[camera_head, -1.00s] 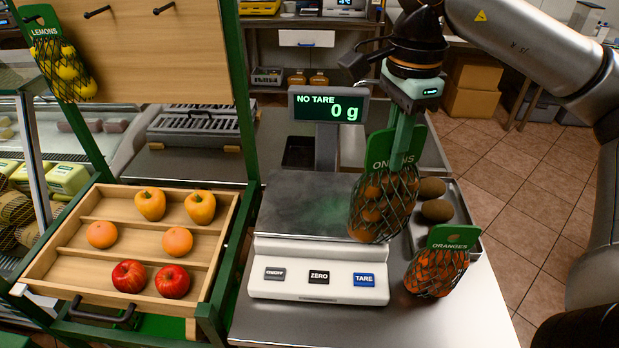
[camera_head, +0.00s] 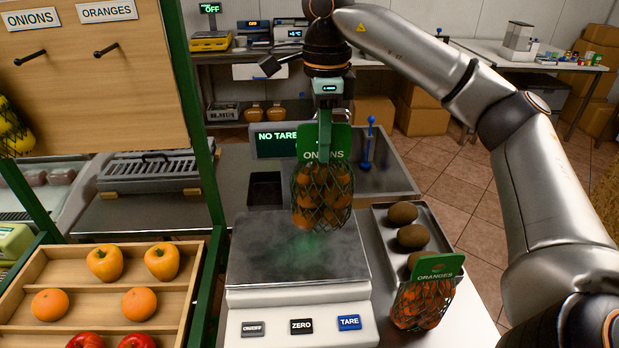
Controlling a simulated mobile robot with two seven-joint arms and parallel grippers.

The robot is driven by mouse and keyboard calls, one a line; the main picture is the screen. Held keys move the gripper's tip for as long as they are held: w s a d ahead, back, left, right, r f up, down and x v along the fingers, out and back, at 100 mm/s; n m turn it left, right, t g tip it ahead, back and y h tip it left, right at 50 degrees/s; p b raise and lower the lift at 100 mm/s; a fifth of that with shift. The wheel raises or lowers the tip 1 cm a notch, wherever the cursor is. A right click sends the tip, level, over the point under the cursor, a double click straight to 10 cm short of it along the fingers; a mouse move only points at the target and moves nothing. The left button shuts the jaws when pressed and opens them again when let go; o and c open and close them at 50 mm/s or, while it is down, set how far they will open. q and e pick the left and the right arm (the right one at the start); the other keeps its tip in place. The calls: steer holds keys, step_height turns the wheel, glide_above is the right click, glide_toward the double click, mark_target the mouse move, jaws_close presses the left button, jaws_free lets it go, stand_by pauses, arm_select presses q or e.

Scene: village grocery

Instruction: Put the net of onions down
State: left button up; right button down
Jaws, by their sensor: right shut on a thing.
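The net of onions (camera_head: 322,197) is a dark green mesh bag with orange-brown contents and a green card reading ONIONS. My right gripper (camera_head: 325,118) is shut on its card from above, and the net hangs upright. The net is over the back right part of the scale's metal plate (camera_head: 270,268). I cannot tell whether its bottom touches the plate. The net hides part of the scale's display (camera_head: 276,139), which reads NO TARE; its number is covered. My left gripper is not in view.
A net of oranges (camera_head: 424,303) stands right of the scale, in front of a metal tray (camera_head: 437,225) with several brown round items. A wooden crate (camera_head: 70,325) of fruit and peppers is at the left. A green post (camera_head: 201,110) rises between crate and scale. Scale buttons face the front.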

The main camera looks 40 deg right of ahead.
steer(key=w+f, duration=0.1)
steer(key=f, duration=0.1)
steer(key=w+f, duration=0.1)
steer(key=w, duration=0.1)
steer(key=shift+d+f, duration=0.1)
steer(key=shift+f, duration=0.25)
steer(key=shift+w+f, duration=0.3)
steer(key=shift+f, duration=0.05)
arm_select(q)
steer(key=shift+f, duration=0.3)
arm_select(e)
steer(key=f, duration=0.3)
steer(key=shift+w+f, duration=0.3)
steer(key=shift+f, duration=0.1)
steer(key=shift+f, duration=0.2)
steer(key=c, duration=1)
jaws_free()
